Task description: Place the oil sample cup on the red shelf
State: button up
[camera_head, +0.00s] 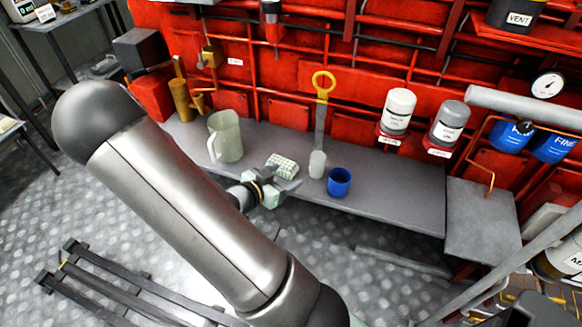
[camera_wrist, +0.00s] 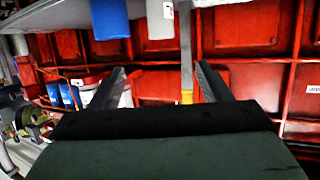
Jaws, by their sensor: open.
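A small whitish cup (camera_head: 317,165) and a blue cup (camera_head: 339,182) stand side by side on the grey bench (camera_head: 395,205); I cannot tell which is the oil sample cup. In the wrist view, which is upside down, the blue cup (camera_wrist: 109,18) and the whitish cup (camera_wrist: 160,18) show at the top. My gripper (camera_head: 284,190) is at the bench's front edge, left of both cups. In the wrist view my gripper (camera_wrist: 160,75) has its two fingers spread with nothing between them. A red shelf (camera_head: 535,33) is at the upper right.
A yellow-ringed tool (camera_head: 323,84) stands behind the whitish cup. White and grey canisters (camera_head: 398,111) sit in red holders. A dark VENT container (camera_head: 518,17) occupies part of the red shelf. The bench's right part is clear.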

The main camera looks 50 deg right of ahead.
jog(key=b, duration=0.1)
send_near(322, 154)
jog(key=shift+s+d+f, duration=0.15)
jog(key=shift+d+f, duration=0.15)
jog(key=shift+d, duration=0.3)
jog(key=shift+s+d+f, duration=0.15)
jog(key=shift+d+f, duration=0.1)
jog(key=shift+d, duration=0.3)
jog(key=shift+w+x, duration=0.2)
jog(key=shift+x, duration=1.15)
jog(key=shift+w+x, duration=0.15)
jog(key=shift+x, duration=1.2)
jog(key=shift+a, duration=0.1)
jog(key=c, duration=1.1)
jog(key=shift+c, duration=0.2)
